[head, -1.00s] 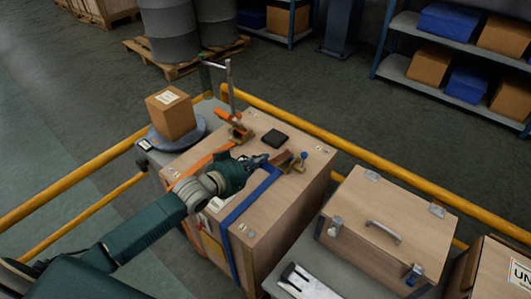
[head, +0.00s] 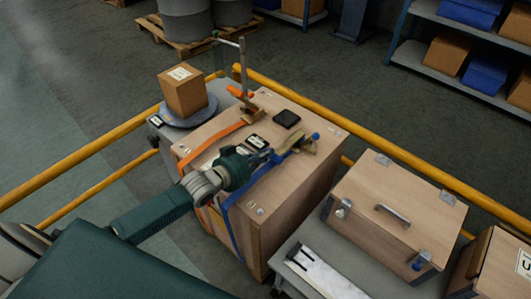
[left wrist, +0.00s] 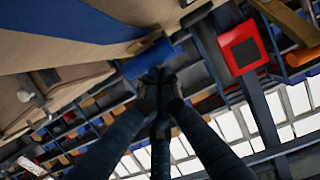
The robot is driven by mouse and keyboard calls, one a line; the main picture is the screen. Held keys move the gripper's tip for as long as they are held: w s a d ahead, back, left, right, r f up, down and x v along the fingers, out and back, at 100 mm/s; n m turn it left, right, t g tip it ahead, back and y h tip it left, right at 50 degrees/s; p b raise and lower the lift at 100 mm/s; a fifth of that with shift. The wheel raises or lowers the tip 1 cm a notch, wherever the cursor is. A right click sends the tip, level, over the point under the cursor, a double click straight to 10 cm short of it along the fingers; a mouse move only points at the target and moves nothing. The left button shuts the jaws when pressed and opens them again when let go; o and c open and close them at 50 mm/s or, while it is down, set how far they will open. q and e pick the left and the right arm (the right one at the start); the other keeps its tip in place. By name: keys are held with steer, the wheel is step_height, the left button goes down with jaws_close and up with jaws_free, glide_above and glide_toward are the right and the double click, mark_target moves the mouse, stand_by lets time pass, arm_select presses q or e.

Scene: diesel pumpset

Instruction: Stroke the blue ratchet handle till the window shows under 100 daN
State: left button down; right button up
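The blue-tipped ratchet handle (head: 315,136) sticks out from a brassy ratchet on top of the wooden crate (head: 285,205). A blue strap (head: 250,188) runs from it down the crate's near side. My left gripper (head: 274,157) is low over the crate top, close to the ratchet. In the left wrist view its fingers (left wrist: 158,76) are together, with tips right at the blue handle grip (left wrist: 147,58); I cannot tell whether they touch. A small dark item with pale faces (head: 256,142) lies beside the gripper; no number is readable. My right gripper is out of view.
An orange strap (head: 212,143) and its orange-handled ratchet (head: 240,93) lie at the crate's left, near an upright metal post (head: 243,65). A black pad (head: 287,119) lies on top. A latched wooden case (head: 395,215) stands right. Yellow rails (head: 300,100) surround the load.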

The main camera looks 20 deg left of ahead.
arm_select(q)
steer(key=shift+s+f, duration=0.25)
steer(key=shift+f, duration=0.3)
step_height(320, 180, up, 5)
steer(key=w+p, duration=0.1)
steer(key=p, duration=0.3)
steer(key=s+a+f+b, duration=0.1)
steer(key=s+a, duration=0.2)
steer(key=s, duration=0.6)
steer(key=shift+f, duration=0.2)
steer(key=shift+a, duration=0.1)
steer(key=shift+s, duration=0.1)
